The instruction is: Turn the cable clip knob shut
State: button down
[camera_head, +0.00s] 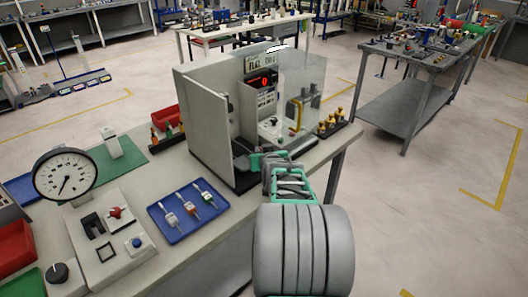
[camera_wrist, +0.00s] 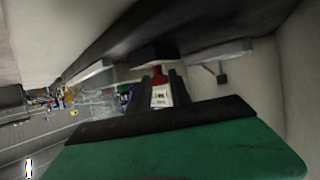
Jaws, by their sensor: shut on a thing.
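My gripper (camera_wrist: 159,92) is shut on a small white piece with a red end (camera_wrist: 158,96), seen between the two dark fingers in the wrist view. The red end is close under a dark block (camera_wrist: 155,54); contact with it is unclear. I cannot tell whether this piece is the cable clip knob. In the head view, my arm reaches into the open front of a pale walled station (camera_head: 205,122), and the fingertips and the held piece are too small or covered to make out.
The station has a red-lit display (camera_head: 264,81) and a clear side panel (camera_head: 305,95). On the bench are a blue tray (camera_head: 168,238) with white-bodied tools, a round dial gauge (camera_head: 65,174) and a grey panel (camera_head: 135,258) with a red knob.

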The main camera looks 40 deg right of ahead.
jog(key=m+h+b, duration=0.1)
jog(key=m+g+h+b, duration=0.1)
jog(key=m+g, duration=0.1)
jog(key=shift+w+a+f+h+b, duration=0.25)
jog(key=shift+a+h+b, duration=0.1)
jog(key=shift+h+b, duration=0.05)
jog(key=shift+r+m+g+h+b, duration=0.15)
jog(key=shift+m+g+h+b, duration=0.45)
jog(key=shift+m+g+b, duration=0.3)
jog(key=shift+d+r, duration=0.1)
jog(key=c, duration=1.2)
grip_release()
jog(key=shift+g, duration=0.3)
